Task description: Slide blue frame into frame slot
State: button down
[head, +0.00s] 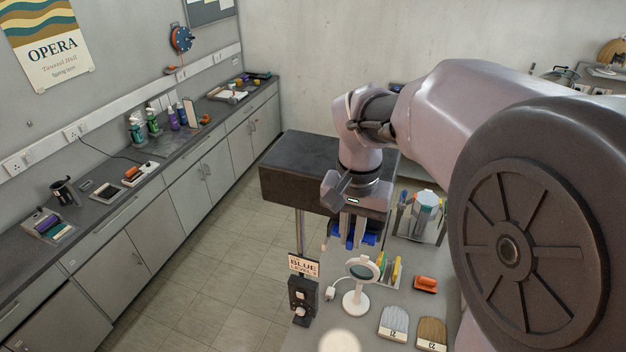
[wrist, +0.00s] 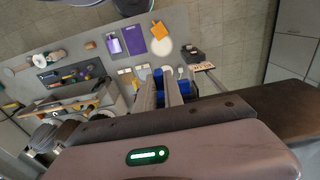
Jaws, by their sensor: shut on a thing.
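My gripper (head: 350,236) points down over the far left part of the grey table, below my arm. It is shut on the blue frame (head: 369,238), whose blue parts show around the fingers. In the wrist view, my gripper (wrist: 166,78) has blue parts of the frame (wrist: 158,79) at its fingers. The fingers hide much of the frame. I cannot pick out the frame slot, nor tell whether the frame touches anything below.
A sign reading "BLUE" (head: 304,266) stands on a dark post at the table's left edge. A round magnifier (head: 359,301) stands nearer. Yellow and green upright pieces (head: 396,270), an orange block (head: 425,284) and two numbered plaques (head: 432,334) are to its right.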

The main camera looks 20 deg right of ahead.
jog(key=shift+w+d+p, duration=0.35)
jog(key=shift+w+d, duration=0.2)
jog(key=shift+w, duration=0.2)
jog(key=shift+f, duration=0.1)
jog(key=c, duration=1.4)
grip_release()
jog(key=shift+s+f, duration=0.1)
jog(key=shift+o, duration=0.5)
jog(key=shift+f, duration=0.1)
